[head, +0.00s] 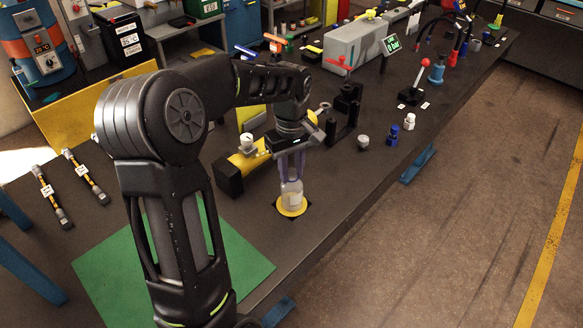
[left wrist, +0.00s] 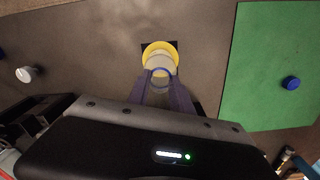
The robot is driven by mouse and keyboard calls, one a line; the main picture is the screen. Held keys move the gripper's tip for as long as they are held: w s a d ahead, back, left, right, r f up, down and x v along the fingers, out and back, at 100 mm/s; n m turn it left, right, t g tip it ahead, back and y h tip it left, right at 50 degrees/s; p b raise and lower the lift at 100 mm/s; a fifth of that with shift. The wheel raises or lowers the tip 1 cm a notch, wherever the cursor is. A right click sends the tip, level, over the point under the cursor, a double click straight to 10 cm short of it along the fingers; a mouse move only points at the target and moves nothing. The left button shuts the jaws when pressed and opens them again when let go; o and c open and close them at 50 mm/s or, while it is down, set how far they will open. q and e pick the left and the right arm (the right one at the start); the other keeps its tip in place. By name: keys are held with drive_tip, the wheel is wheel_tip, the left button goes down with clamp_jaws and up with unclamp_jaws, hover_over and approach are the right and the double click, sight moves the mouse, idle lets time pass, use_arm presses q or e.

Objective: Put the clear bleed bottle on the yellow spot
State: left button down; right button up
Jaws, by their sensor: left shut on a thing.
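The clear bleed bottle (head: 292,192) is upright at the yellow spot (head: 291,210) on the dark bench, in the middle of the head view. The spot shows around the foot of the bottle. My left gripper (head: 291,172) is shut on the upper part of the bottle from above. In the left wrist view the bottle (left wrist: 160,72) is between the purple fingers, with the yellow spot (left wrist: 160,46) behind it. I cannot tell if the bottle's foot touches the spot. My right gripper is not in view.
A green mat (head: 240,262) is at the front. A black stand (head: 343,125) and several small caps (head: 393,135) stand to the right. The bench edge is close on the right.

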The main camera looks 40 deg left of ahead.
use_arm(q)
drive_tip(key=shift+f, duration=0.2)
drive_tip(key=c, duration=1.1)
unclamp_jaws()
drive_tip(key=shift+c, duration=0.2)
drive_tip(key=shift+r, duration=0.1)
wheel_tip(320, 180, up, 12)
drive_tip(key=shift+r+p, duration=0.1)
drive_tip(key=shift+p, duration=0.2)
